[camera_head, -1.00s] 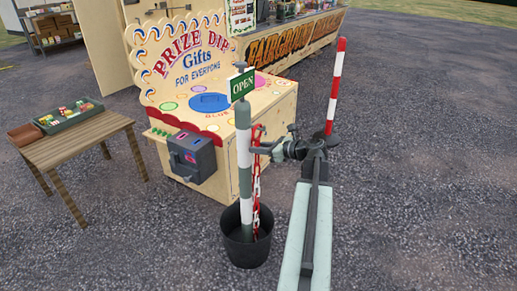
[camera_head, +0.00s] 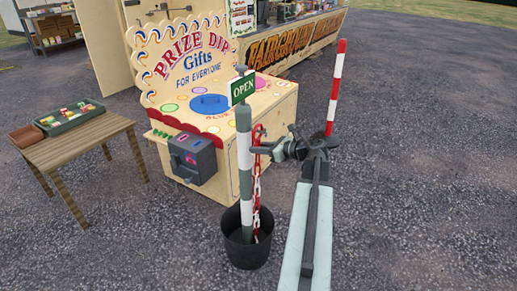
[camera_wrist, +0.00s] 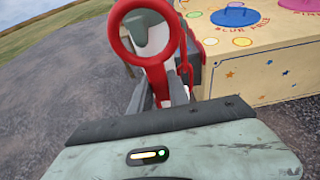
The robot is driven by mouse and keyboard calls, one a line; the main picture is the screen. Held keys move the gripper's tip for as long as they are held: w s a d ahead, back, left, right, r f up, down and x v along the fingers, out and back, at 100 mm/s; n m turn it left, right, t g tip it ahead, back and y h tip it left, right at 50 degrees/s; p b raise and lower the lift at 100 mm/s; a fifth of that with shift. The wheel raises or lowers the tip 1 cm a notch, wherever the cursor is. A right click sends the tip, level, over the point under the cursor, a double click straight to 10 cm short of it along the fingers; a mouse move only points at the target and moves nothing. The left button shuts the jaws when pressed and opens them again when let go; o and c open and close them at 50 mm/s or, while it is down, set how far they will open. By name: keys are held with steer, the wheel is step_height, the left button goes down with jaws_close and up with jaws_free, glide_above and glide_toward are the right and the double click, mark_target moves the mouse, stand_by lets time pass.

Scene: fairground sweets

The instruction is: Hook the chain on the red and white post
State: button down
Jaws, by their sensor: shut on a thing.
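The red and white post (camera_head: 335,87) stands upright to the right, behind my arm; its foot is hidden by the arm. My gripper (camera_head: 264,149) is shut on the red ring at the top of the red and white chain (camera_head: 256,188). The chain hangs down beside a green and white post (camera_head: 244,150), its lower part reaching the black bucket (camera_head: 246,254). I cannot tell whether its lower end is fastened. In the wrist view the red ring (camera_wrist: 182,48) looms large and upright in front of the camera, with chain links (camera_wrist: 186,70) just right of it.
A wooden table (camera_head: 75,150) with a tray stands left. Open gravel lies to the right.

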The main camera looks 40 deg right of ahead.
steer(key=shift+r+p, duration=0.45)
steer(key=shift+r, duration=0.2)
steer(key=shift+s, duration=0.1)
steer(key=s+d, duration=0.1)
steer(key=s, duration=0.6)
steer(key=shift+d, duration=0.4)
stand_by(0.4)
